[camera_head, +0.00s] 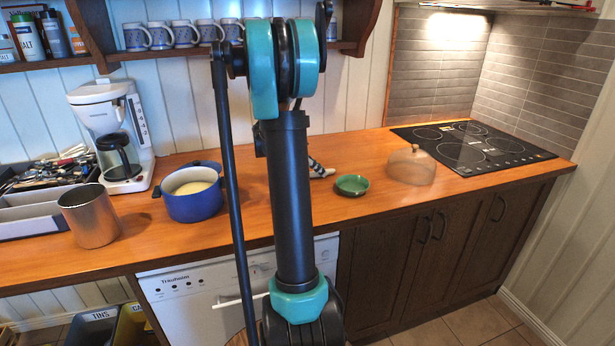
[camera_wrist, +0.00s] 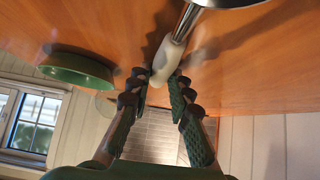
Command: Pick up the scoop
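The scoop has a pale handle (camera_wrist: 166,62) and a shiny metal shank and head (camera_wrist: 228,2), cut off by the top edge of the wrist view. My gripper (camera_wrist: 159,80) has its two dark, ridged fingers on either side of the handle's end. The handle fills the narrow gap between the fingertips. The scoop is over the wooden counter (camera_wrist: 255,65); whether it is lifted clear is hard to tell. In the head view my arm hides most of the gripper (camera_head: 319,168), and only a little of a pale handle (camera_head: 327,173) shows.
A green bowl (camera_head: 352,185) is close by on the right; it also shows in the wrist view (camera_wrist: 78,68). A domed see-through cover (camera_head: 411,166) and the hob (camera_head: 470,147) are further right. A blue pot (camera_head: 193,205), metal canister (camera_head: 90,216) and coffee maker (camera_head: 112,130) stand left.

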